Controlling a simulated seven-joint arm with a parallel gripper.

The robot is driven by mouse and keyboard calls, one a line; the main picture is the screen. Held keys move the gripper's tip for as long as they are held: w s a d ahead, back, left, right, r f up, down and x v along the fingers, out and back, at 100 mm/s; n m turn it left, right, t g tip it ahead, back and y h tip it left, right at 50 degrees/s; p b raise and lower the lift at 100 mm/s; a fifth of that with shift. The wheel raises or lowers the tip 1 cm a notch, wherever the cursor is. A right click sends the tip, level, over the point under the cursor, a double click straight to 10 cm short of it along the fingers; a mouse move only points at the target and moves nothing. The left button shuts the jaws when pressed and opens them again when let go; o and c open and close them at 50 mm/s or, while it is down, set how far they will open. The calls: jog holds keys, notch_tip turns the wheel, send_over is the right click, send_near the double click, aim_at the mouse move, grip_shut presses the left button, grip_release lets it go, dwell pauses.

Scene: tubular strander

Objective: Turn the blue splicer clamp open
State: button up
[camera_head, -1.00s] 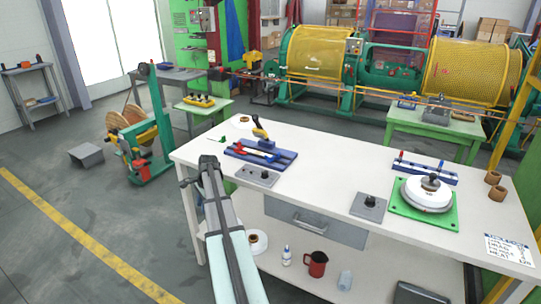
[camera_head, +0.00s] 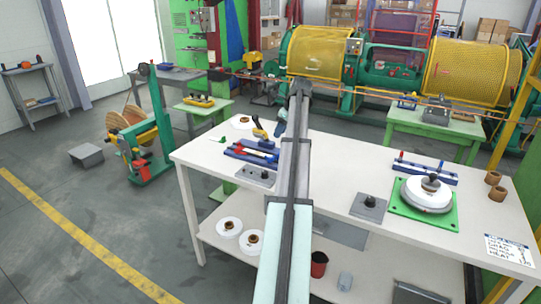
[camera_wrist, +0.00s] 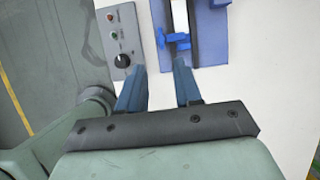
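In the wrist view the splicer (camera_wrist: 212,48) is at the top, partly cut off by the frame. Small blue pieces at its left, which look like the clamp (camera_wrist: 174,39), lie just beyond my fingertips. I cannot tell how far the clamp is turned. My gripper (camera_wrist: 158,65) is open, its two blue fingers apart with only the bench surface visible between them. In the head view my arm hides the splicer's right side.
A grey control box (camera_wrist: 122,42) with a black knob lies left of the splicer.

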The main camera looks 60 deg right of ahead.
jog(key=x, duration=1.3)
jog(key=shift+s+d+f, duration=0.1)
jog(key=shift+s+f, duration=0.05)
jog(key=shift+f, duration=0.25)
jog(key=shift+c, duration=0.4)
grip_shut()
